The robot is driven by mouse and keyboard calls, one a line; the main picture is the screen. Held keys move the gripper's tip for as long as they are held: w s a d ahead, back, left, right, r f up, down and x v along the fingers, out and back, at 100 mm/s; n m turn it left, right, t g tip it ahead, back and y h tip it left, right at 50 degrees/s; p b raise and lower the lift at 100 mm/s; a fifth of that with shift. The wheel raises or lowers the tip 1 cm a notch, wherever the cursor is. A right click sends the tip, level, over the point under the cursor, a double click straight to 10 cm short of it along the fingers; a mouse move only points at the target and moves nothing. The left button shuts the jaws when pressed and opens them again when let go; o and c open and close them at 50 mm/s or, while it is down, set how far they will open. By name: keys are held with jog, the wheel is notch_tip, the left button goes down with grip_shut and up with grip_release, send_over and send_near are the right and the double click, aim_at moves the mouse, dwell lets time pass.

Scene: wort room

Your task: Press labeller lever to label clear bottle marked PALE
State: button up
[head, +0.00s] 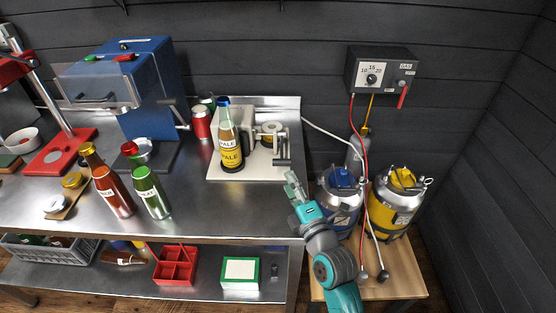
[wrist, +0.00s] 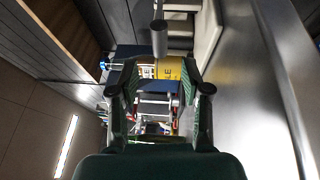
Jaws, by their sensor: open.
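The labeller is a pale machine on a white base plate (head: 255,172) at the right end of the steel bench. Its label roll (head: 270,133) is at the top right. Its lever (head: 283,148) stands at the right side, and a grey rod end, seemingly the lever's, shows in the wrist view (wrist: 159,38). The PALE bottle (head: 229,137) stands upright on the plate's left part, with a blue cap, a white PALE mark and a yellow PALE label below. My gripper (head: 292,182) is open and empty, just in front of the lever at the bench's right edge.
A red bottle (head: 112,190) and a green bottle (head: 151,191) stand left on the bench. A red can (head: 201,122) is behind the PALE bottle. The bench front is clear between the green bottle and plate.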

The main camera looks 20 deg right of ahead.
aim_at(281, 165)
jog(key=w, duration=0.5)
jog(key=w+r, duration=0.1)
jog(key=w, duration=0.2)
jog(key=shift+w+a, duration=0.2)
jog(key=shift+a, duration=0.15)
grip_shut()
